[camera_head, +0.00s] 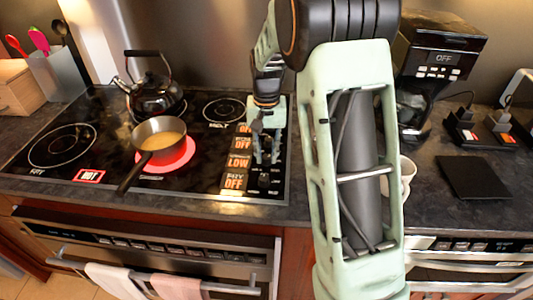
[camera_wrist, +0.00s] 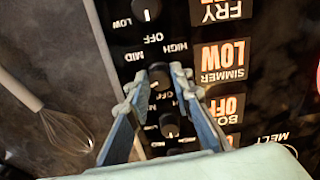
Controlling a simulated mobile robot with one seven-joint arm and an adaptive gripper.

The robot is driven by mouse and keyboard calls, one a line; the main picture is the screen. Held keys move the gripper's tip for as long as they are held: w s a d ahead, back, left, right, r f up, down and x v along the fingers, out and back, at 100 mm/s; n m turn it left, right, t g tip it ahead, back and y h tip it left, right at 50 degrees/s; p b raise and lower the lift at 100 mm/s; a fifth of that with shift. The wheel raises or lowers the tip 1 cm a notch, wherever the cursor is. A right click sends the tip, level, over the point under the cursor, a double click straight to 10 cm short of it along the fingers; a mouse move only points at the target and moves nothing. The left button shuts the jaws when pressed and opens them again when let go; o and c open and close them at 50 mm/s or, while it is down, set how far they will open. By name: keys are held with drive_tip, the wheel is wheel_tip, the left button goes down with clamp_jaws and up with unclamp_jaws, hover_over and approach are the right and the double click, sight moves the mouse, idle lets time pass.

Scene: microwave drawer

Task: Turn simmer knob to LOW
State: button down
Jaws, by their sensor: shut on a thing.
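The simmer knob (camera_wrist: 159,74) is a small black knob on the dark cooktop panel, with MID, HIGH and OFF printed around it. My gripper (camera_wrist: 158,84) is shut on it, with one finger on each side. The lit label beside it, SIMMER LOW (camera_wrist: 223,63), also shows in the head view (camera_head: 238,162). In the head view my gripper (camera_head: 266,158) points down at the knob row, and its fingers hide most of the simmer knob.
Another knob (camera_wrist: 146,9) with the FRY label and a knob (camera_wrist: 169,125) by the BOIL label flank it closely. A pan (camera_head: 158,137) stands on a glowing red burner, with a kettle (camera_head: 155,90) behind. A whisk (camera_wrist: 66,128) lies on the counter.

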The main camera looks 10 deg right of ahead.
sight(267, 157)
drive_tip(key=c, duration=1.7)
unclamp_jaws()
wheel_tip(267, 157, up, 12)
drive_tip(key=shift+r, duration=0.1)
